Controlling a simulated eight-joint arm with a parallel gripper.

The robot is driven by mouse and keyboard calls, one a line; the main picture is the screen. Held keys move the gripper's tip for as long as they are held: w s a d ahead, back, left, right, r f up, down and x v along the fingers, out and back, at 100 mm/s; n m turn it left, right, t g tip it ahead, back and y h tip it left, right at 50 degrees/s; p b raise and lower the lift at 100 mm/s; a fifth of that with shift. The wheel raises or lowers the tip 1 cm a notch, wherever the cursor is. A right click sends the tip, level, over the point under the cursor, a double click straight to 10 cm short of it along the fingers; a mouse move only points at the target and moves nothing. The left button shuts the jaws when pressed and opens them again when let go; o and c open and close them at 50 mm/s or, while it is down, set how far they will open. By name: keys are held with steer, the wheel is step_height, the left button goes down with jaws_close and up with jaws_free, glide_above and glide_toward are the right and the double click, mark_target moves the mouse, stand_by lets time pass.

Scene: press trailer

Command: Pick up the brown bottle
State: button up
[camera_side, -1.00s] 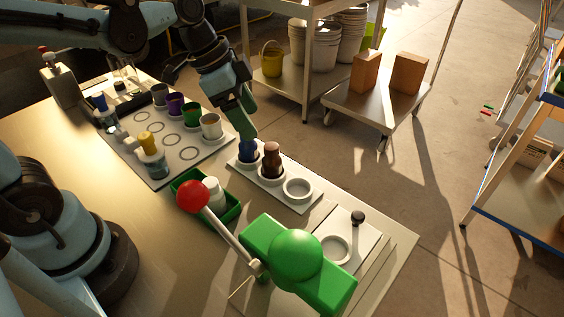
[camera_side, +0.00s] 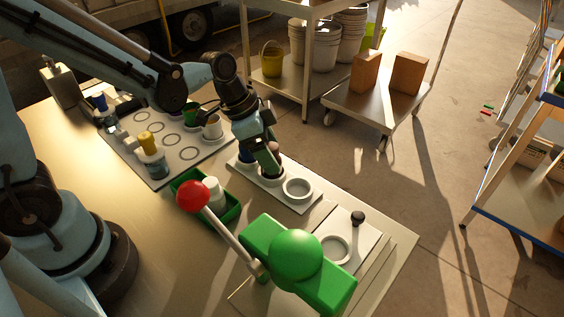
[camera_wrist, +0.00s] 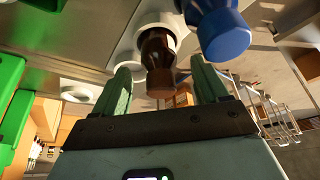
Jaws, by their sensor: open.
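The brown bottle (camera_wrist: 157,64) stands in a round holder of the white rack (camera_side: 262,187), in the middle place.
A blue-capped bottle (camera_wrist: 218,32) stands in the rack close beside the brown one. The rack's other end holder (camera_side: 299,187) is empty. A green press with a red-knobbed lever (camera_side: 194,197) stands in front. A green tray (camera_side: 229,212) holds a white bottle.

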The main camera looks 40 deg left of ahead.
steer(key=shift+x, duration=0.75)
steer(key=c, duration=1.2)
steer(key=shift+c, duration=0.2)
steer(key=shift+r, duration=0.2)
